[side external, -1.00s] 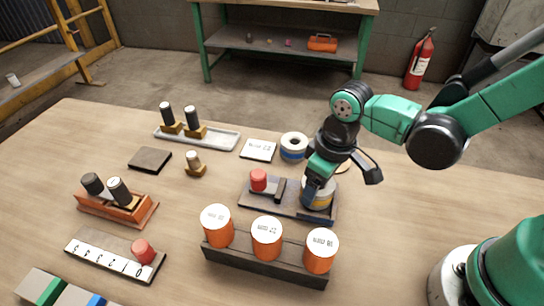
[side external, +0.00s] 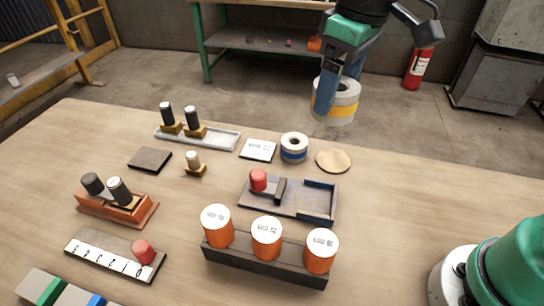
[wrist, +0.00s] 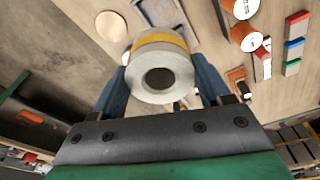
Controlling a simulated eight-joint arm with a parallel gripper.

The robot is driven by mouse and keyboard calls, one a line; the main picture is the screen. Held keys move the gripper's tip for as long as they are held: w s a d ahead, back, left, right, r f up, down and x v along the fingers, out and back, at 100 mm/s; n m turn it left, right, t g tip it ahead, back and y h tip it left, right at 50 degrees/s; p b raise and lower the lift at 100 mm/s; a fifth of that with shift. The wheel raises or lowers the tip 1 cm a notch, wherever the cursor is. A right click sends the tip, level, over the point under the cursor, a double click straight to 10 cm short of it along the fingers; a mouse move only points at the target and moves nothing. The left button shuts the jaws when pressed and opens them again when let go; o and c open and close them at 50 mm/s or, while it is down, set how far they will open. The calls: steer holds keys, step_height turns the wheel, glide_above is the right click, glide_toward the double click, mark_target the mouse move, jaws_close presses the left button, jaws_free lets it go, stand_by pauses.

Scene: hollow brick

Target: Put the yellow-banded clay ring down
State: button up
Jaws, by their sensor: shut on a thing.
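The yellow-banded clay ring (side external: 336,101) is held high above the far right part of the table. It is a pale grey ring with a yellow band round its side. My gripper (side external: 338,92) is shut on it, one finger on each side. In the wrist view the ring (wrist: 160,68) sits between the two blue fingers of my gripper (wrist: 158,82), its round hole facing the camera. A blue-banded ring (side external: 294,148) stands on the table, with a bare round tan disc (side external: 333,161) to its right.
Orange cans (side external: 267,238) stand in a dark rack in front. A white card (side external: 258,150) lies left of the blue-banded ring. The table right of the disc is clear.

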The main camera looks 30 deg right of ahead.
steer(key=w+d, duration=0.6)
steer(key=d, duration=0.3)
glide_above(332, 159)
steer(key=f, duration=1.5)
steer(key=shift+s+d, duration=0.1)
steer(key=shift+s, duration=0.1)
steer(key=shift+f, duration=2)
steer(key=o, duration=1.3)
steer(key=shift+f, duration=0.15)
steer(key=shift+o, duration=0.2)
